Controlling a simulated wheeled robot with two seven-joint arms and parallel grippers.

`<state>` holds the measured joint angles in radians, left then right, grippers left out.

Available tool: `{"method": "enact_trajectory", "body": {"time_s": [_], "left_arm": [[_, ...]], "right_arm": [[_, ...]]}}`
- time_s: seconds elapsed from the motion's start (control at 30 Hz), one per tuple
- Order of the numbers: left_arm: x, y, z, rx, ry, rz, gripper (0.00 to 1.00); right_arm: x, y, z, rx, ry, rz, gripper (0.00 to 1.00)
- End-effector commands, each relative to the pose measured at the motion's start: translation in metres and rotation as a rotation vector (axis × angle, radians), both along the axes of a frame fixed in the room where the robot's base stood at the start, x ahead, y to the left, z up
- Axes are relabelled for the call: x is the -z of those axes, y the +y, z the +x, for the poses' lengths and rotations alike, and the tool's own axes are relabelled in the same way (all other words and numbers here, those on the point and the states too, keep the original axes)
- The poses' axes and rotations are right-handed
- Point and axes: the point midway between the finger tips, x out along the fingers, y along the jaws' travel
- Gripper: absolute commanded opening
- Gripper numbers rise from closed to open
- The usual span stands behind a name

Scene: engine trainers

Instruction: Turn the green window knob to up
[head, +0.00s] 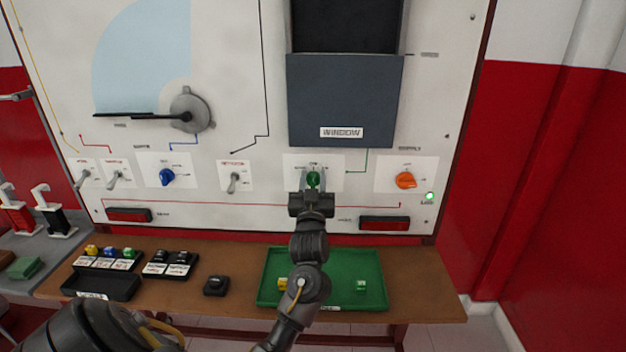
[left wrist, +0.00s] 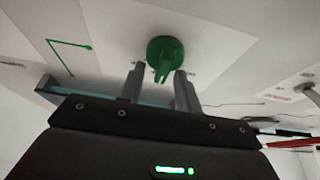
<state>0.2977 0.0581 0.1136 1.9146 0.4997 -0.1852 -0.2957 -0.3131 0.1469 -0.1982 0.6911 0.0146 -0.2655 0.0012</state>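The green window knob (head: 313,178) sits on a white plate on the upright trainer panel, below the grey window box (head: 345,95) labelled WINDOW. In the left wrist view the knob (left wrist: 165,52) is a round green disc with a raised grip bar. My left gripper (head: 313,181) is at the knob, its two fingers spread on either side of it. In the left wrist view the fingers (left wrist: 160,82) show gaps to the grip bar, so the gripper looks open, not clamped. The plate's small markings are too blurred to read. My right gripper is not in view.
A blue knob (head: 167,177), toggle switches (head: 233,183) and an orange knob (head: 405,180) share the panel row. A green light (head: 430,196) glows at right. Below, a green tray (head: 375,298) and black holders (head: 100,285) stand on the wooden bench (head: 430,290).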

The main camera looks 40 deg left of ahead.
Motion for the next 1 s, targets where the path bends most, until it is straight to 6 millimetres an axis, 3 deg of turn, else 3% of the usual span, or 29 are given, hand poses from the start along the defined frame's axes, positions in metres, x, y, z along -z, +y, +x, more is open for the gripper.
{"method": "enact_trajectory", "body": {"time_s": [0.2,0.47,0.77,1.0], "left_arm": [[0.000,0.000,0.000,0.000,0.000,0.000,0.32],[0.001,0.000,0.000,0.000,0.002,-0.001,0.00],[0.003,0.000,0.000,0.000,0.013,0.004,0.00],[0.002,-0.001,0.001,0.001,0.072,0.071,0.00]], "right_arm": [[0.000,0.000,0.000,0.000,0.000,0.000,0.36],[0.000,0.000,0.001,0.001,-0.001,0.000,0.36],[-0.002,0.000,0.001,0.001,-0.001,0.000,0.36],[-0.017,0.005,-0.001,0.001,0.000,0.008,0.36]]}}
